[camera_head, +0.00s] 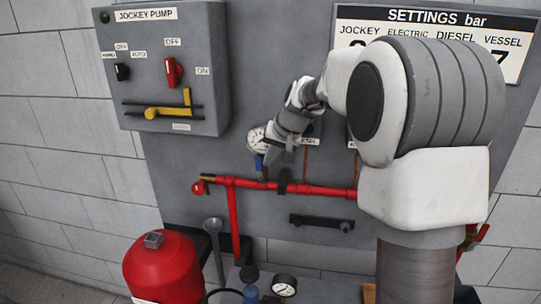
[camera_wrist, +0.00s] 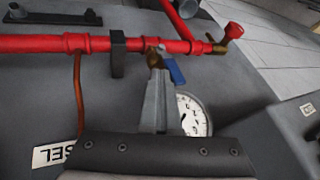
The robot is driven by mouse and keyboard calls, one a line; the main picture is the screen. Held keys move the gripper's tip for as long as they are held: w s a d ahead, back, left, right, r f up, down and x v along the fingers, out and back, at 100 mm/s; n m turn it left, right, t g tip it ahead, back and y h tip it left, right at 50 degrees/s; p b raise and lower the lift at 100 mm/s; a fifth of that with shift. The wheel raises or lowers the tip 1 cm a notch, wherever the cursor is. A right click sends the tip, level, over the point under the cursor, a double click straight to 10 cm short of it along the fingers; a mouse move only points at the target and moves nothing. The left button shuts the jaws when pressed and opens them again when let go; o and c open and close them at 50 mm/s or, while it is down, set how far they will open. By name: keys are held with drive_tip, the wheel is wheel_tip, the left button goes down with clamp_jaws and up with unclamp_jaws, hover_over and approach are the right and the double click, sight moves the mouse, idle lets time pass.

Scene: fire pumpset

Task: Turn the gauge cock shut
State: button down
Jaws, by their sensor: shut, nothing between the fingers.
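The gauge cock is a small brass fitting (camera_wrist: 154,57) with a blue lever (camera_wrist: 175,71), between the red pipe and the round white pressure gauge (camera_wrist: 190,116). In the wrist view the lever slants away from the fitting, to the right of my fingertips. In the head view the blue lever (camera_head: 259,162) shows just below the gauge (camera_head: 257,137). My gripper (camera_wrist: 157,76) is shut and empty. Its fingertips are close to the brass fitting and beside the lever; I cannot tell whether they touch. In the head view my gripper (camera_head: 267,156) partly covers the cock area.
The red pipe (camera_head: 325,190) runs across the panel below the gauge, with a black clamp (camera_wrist: 118,54) beside the cock. A copper tube (camera_wrist: 79,95) rises nearby. The jockey pump box (camera_head: 165,65) is left; a red tank (camera_head: 165,268) stands below.

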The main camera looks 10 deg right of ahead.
sight(256, 158)
drive_tip(key=shift+w+a+r+n+g+h+p, duration=0.15)
drive_tip(key=shift+a+r+h+p, duration=0.25)
drive_tip(key=shift+p, duration=0.65)
drive_tip(key=shift+w+a+r+n+g+h+p, duration=0.15)
drive_tip(key=shift+a+h+p, duration=0.35)
drive_tip(key=shift+p, duration=0.55)
drive_tip(key=shift+w+a+f+g+h+p, duration=0.1)
drive_tip(key=shift+w+a+g+h+p, duration=0.15)
drive_tip(key=shift+a+h+p, duration=0.3)
drive_tip(key=shift+w+a+f+g+h+p, duration=0.1)
drive_tip(key=shift+a+g+h+p, duration=0.2)
drive_tip(key=shift+h+p, duration=0.3)
drive_tip(key=shift+n+g+h, duration=0.35)
drive_tip(key=shift+n+h, duration=0.05)
drive_tip(key=shift+h, duration=0.35)
drive_tip(key=shift+w+a+f+b, duration=0.1)
drive_tip(key=shift+w+a+f, duration=0.25)
drive_tip(key=shift+a, duration=0.35)
drive_tip(key=shift+w+a+f+b, duration=0.15)
drive_tip(key=shift+w+a+f, duration=0.2)
drive_tip(key=shift+a, duration=0.3)
drive_tip(key=shift+w+a+f+b, duration=0.1)
drive_tip(key=shift+w+a+f, duration=0.1)
drive_tip(key=shift+a+f, duration=0.35)
drive_tip(key=shift+a+r, duration=0.1)
drive_tip(key=shift+a, duration=0.1)
